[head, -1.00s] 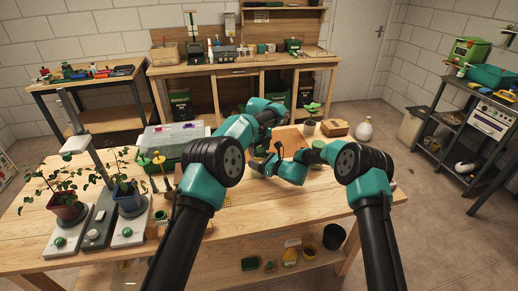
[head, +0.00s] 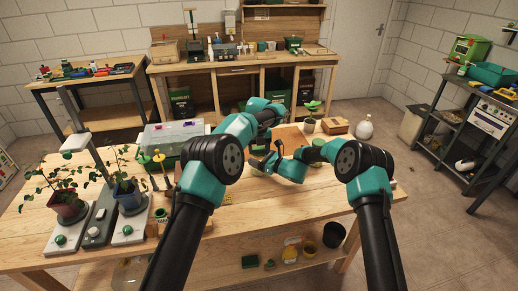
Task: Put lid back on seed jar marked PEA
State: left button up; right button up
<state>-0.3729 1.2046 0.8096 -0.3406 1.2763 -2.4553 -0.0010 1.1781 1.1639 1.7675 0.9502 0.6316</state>
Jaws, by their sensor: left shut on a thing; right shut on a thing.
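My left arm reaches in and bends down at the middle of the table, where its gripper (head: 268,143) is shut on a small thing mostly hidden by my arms. My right gripper (head: 262,163) is shut close beside it, low over the table, also on something I cannot make out. The two grippers are almost together. The PEA jar and its lid cannot be told apart here, and no label can be read. Whether the lid touches the jar is hidden.
The wooden table (head: 330,196) is clear at front right. At left stand potted plants (head: 68,205) on grey-white bases and a clear-lidded box (head: 172,138). Behind my grippers are a seedling pot (head: 309,124), a wooden box (head: 334,126) and a white bottle (head: 364,128).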

pick_arm(q)
jog(key=m, duration=0.4)
jog(key=o, duration=0.9)
jog(key=shift+a, duration=0.1)
jog(key=shift+r, duration=2.3)
jog(key=shift+c, duration=0.5)
